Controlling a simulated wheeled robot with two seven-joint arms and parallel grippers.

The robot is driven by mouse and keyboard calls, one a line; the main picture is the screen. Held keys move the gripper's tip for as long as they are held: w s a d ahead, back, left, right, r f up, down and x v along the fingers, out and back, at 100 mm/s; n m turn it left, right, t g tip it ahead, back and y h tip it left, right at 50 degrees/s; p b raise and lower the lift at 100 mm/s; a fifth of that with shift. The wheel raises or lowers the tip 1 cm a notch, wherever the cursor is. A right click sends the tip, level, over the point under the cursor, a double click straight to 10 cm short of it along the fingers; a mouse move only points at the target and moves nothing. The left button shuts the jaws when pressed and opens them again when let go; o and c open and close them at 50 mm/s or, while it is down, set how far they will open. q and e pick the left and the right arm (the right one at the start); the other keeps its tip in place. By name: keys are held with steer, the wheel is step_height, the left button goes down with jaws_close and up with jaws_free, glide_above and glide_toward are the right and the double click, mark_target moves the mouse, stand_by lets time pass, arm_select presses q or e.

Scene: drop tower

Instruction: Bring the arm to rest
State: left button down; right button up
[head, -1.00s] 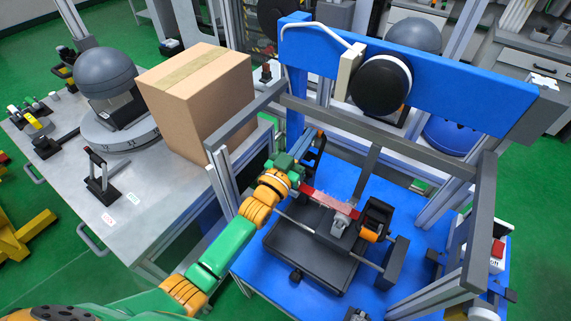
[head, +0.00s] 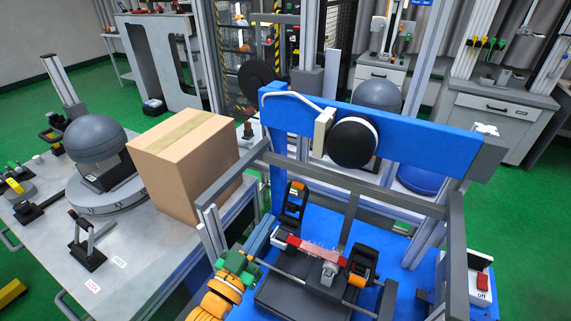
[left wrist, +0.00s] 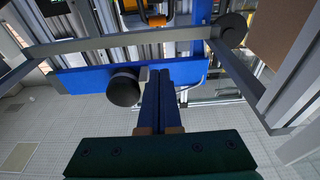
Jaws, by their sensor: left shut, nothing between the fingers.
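My left arm comes in from the bottom of the head view, with orange joints and a green wrist. Its left gripper (head: 264,232) has blue fingers and sits at the left of the drop tower frame, beside the test fixture. In the left wrist view the two blue fingers (left wrist: 160,90) lie together with nothing between them. The drop tower's blue crossbeam (head: 420,137) carries a round black weight (head: 352,143). Below it, a red bar (head: 309,246) lies across the fixture between black and orange clamps (head: 361,263). My right gripper is not in view.
Grey frame bars (head: 350,183) stand around the fixture. A cardboard box (head: 183,165) and a dark dome device (head: 95,140) stand on the metal table at left. A switch box (head: 481,277) is at right. Green floor is open at far right.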

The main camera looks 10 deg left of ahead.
arm_select(q)
steer(key=s+a+f+n+g+y, duration=0.1)
steer(key=s+a+f+g+y, duration=0.15)
steer(key=s+f+g, duration=0.4)
steer(key=s+a+f+n+g+y, duration=0.1)
steer(key=s+a+f+g+y, duration=0.15)
steer(key=s+f+g, duration=0.35)
steer(key=s+a+f+g+y, duration=0.2)
steer(key=s+f+g, duration=0.1)
steer(key=s, duration=0.6)
step_height(320, 180, down, 17)
steer(key=s+g, duration=0.1)
steer(key=s, duration=0.1)
steer(key=s+a+f+g, duration=0.1)
steer(key=s+a+f, duration=0.1)
steer(key=s+f, duration=0.8)
steer(key=shift+s+a, duration=0.15)
steer(key=shift+s, duration=0.95)
